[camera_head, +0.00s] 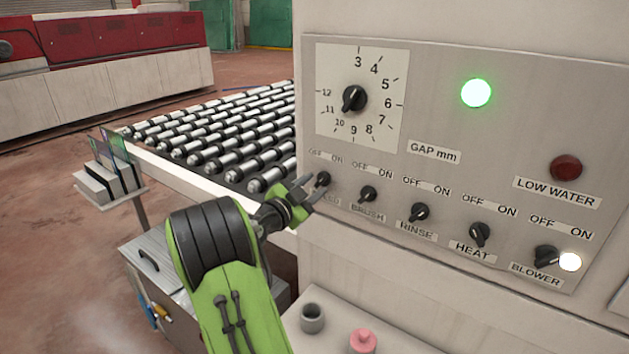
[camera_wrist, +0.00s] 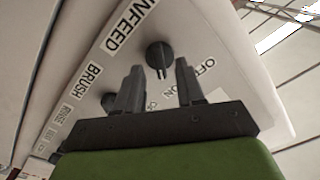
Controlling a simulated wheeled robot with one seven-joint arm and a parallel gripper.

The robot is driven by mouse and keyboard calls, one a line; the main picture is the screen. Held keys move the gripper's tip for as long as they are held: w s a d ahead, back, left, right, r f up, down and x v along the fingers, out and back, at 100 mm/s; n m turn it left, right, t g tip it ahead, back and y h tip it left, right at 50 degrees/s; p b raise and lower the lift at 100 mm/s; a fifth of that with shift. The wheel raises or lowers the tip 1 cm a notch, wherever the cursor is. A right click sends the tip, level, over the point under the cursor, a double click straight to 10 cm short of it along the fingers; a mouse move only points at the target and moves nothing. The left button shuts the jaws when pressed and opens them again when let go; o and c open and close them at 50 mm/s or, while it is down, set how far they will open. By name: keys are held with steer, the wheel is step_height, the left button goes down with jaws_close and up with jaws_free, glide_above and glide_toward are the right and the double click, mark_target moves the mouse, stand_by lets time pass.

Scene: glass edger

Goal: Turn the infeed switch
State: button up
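The infeed switch (camera_head: 323,179) is a small black rotary knob at the left end of the switch row on the grey panel. My gripper covers part of its label in the head view. In the wrist view the infeed switch (camera_wrist: 159,55) is a round black knob beside the INFEED label, just beyond and between my fingertips. My gripper (camera_head: 309,188) is at the panel's left edge, close to the knob. Contact with the knob cannot be told.
The brush switch (camera_head: 368,194) is close on the right, followed by the rinse (camera_head: 420,212), heat (camera_head: 480,234) and blower (camera_head: 546,256) knobs. A gap dial (camera_head: 354,98) is above. The roller conveyor (camera_head: 215,135) lies left. A pink-topped object (camera_head: 362,341) stands below.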

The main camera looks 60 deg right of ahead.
steer(key=shift+s+d, duration=0.15)
steer(key=shift+d, duration=0.65)
steer(key=shift+c, duration=0.3)
jaws_close()
